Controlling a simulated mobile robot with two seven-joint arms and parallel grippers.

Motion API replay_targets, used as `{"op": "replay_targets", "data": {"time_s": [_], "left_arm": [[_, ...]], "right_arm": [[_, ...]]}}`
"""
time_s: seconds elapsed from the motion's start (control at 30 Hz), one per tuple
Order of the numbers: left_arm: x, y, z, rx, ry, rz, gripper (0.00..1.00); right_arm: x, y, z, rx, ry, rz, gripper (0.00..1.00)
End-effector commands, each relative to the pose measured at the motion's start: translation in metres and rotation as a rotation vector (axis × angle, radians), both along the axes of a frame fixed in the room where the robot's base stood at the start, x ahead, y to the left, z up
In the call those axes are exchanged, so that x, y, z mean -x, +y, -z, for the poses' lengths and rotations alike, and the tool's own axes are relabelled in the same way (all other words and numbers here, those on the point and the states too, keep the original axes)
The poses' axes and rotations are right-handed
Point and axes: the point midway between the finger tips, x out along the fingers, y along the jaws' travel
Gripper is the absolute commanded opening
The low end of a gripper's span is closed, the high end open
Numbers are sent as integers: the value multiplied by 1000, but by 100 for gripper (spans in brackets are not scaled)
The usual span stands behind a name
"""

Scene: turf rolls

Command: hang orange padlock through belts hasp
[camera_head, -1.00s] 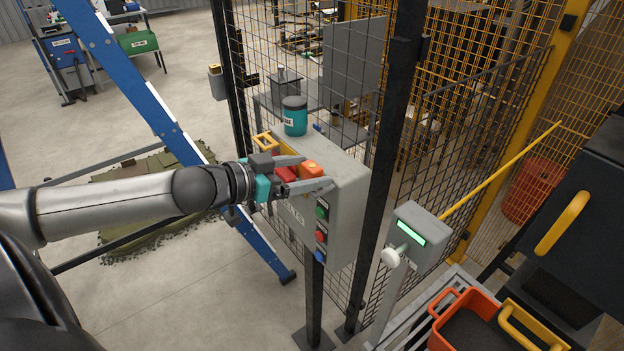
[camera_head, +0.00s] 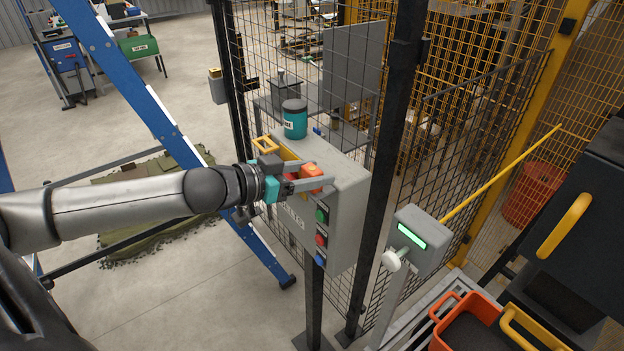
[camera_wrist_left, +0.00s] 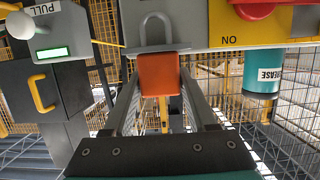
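The orange padlock (camera_head: 310,171) is at the top of the grey control box (camera_head: 345,200). In the left wrist view the padlock (camera_wrist_left: 159,74) has its grey shackle (camera_wrist_left: 155,28) pointing up in the picture, over a grey surface. My left gripper (camera_head: 305,180) is shut on the padlock's body, one finger along each side; its fingers also show in the left wrist view (camera_wrist_left: 159,90). Lettering on the box front is partly covered by my gripper, and I cannot make out the belts hasp. My right gripper is out of view.
A teal grease can (camera_head: 294,121) stands behind. A dark fence post (camera_head: 395,130) and mesh are close on the right. A blue ladder leg (camera_head: 150,100) stands left.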

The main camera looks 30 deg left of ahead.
Motion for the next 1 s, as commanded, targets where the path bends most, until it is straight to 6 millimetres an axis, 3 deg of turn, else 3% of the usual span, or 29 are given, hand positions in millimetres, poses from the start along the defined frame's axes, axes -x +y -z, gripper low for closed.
{"op": "replay_targets", "data": {"time_s": [0.03,0.5,0.83,1.0], "left_arm": [[0,0,0,0,0,0,50],[0,0,0,0,0,0,0],[0,0,-2,0,-1,0,0],[0,0,-13,-3,-3,1,0]], "right_arm": [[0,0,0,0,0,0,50],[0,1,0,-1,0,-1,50],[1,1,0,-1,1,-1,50],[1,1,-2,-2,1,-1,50]]}}
